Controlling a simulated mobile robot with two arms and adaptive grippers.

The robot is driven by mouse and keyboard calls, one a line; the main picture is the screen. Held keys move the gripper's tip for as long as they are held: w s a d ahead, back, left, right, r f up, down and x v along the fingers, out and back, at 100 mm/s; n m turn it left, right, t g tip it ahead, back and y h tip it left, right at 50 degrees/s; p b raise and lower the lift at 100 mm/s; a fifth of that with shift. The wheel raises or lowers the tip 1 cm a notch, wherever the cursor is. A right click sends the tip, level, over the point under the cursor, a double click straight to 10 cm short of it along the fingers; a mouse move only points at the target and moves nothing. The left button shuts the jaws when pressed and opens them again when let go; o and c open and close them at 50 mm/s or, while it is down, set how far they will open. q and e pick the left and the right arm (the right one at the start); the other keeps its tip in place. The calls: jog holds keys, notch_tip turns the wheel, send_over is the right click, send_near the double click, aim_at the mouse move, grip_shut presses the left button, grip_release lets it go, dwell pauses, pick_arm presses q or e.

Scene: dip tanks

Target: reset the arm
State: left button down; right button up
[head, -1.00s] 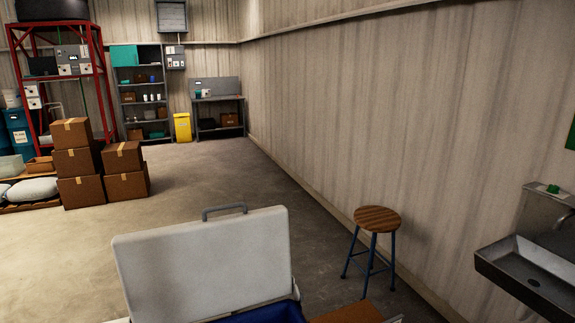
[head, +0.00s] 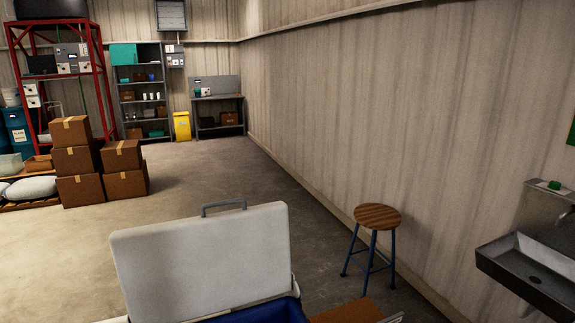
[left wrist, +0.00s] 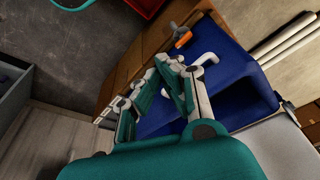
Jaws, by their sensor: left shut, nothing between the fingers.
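My left gripper (left wrist: 172,66) shows in the left wrist view. Its teal and grey fingers are closed together at the tips with nothing between them. Beyond the fingers is a blue surface (left wrist: 238,80), with a white curved piece (left wrist: 207,60) and a small orange piece (left wrist: 183,38) near it. I cannot tell how far the fingertips are from it. In the head view neither gripper shows. The open box with a white lid (head: 200,265) and blue inside (head: 265,312) stands at the bottom centre.
A stool (head: 377,217) stands right of the box, near the wall. A metal sink (head: 535,270) is at the right. Stacked cartons (head: 78,160) stand at the left, and a yellow bin (head: 182,126) stands at the back. The floor between is clear.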

pick_arm(q)
notch_tip(320, 180, down, 18)
jog(key=s+b, duration=0.2)
jog(key=b, duration=0.1)
jog(key=s+a+f+g+b, duration=0.1)
jog(key=s+f+b, duration=0.1)
jog(key=s+f, duration=0.7)
jog(key=s+a+f+g+b, duration=0.1)
jog(key=s+a+f+b, duration=0.1)
jog(key=s+f, duration=0.7)
notch_tip(320, 180, down, 6)
jog(key=shift+r+b, duration=0.25)
jog(key=shift+b, duration=0.15)
jog(key=shift+a, duration=0.15)
